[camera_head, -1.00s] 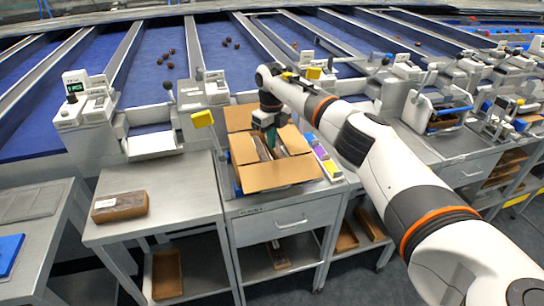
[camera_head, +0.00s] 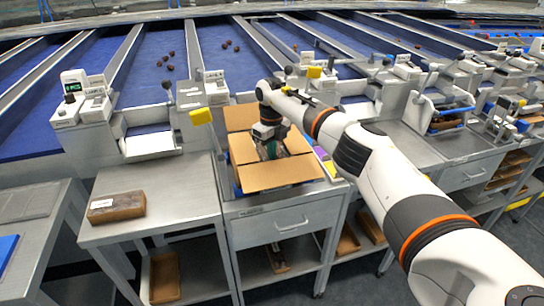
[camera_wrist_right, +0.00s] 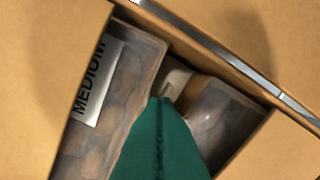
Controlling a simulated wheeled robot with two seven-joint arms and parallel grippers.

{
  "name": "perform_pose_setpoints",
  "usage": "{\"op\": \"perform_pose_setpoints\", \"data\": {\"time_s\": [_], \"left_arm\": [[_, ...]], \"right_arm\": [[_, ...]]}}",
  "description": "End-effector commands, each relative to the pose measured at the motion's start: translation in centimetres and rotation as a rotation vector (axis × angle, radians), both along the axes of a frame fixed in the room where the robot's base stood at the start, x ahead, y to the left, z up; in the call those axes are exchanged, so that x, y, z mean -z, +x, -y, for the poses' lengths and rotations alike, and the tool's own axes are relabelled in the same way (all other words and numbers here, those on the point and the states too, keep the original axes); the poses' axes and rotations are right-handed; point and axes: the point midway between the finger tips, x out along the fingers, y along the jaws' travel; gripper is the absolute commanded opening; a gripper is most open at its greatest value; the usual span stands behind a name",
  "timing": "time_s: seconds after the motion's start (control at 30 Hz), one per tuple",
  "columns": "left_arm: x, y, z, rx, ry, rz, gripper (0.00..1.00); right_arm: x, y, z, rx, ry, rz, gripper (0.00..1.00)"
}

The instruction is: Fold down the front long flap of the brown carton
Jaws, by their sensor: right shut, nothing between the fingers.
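The brown carton (camera_head: 233,150) stands on the metal bench, its top open, with flaps spread outward. Its front long flap (camera_head: 280,176) sticks out toward me, unfolded. In the wrist view, date packs lie inside, one with a label reading MEDIUM (camera_wrist_right: 97,85); a second clear pack (camera_wrist_right: 215,115) lies beside it. My right gripper (camera_head: 270,152) is over the carton opening, behind the front flap. Its green fingertips (camera_wrist_right: 166,103) are shut and empty, over or beside the packs; I cannot tell whether they touch anything. My left gripper is out of view.
A brown pack with a white label (camera_head: 116,207) lies on the left table (camera_head: 165,185). A yellow paddle (camera_head: 201,116) stands near the carton's back left. Coloured items (camera_head: 326,163) lie close to its right side. The left table's middle is clear.

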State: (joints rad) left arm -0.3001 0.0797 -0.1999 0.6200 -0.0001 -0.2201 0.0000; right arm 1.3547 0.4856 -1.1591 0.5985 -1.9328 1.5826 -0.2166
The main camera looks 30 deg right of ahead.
Motion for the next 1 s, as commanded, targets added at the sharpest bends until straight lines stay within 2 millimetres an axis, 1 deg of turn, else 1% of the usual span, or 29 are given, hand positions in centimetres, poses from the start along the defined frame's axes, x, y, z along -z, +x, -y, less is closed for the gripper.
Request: {"op": "perform_pose_setpoints", "data": {"time_s": [0.33, 0.47, 1.0], "left_arm": [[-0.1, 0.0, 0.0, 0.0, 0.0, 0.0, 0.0], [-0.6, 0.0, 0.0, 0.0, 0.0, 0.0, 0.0], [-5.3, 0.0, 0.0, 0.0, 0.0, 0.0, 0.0]], "right_arm": [[-0.1, 0.0, 0.0, 0.0, 0.0, 0.0, 0.0], [-0.7, 0.0, 0.0, 0.0, 0.0, 0.001, 0.0], [-7.2, 0.0, 0.0, 0.0, -0.001, 0.001, 0.0]]}}
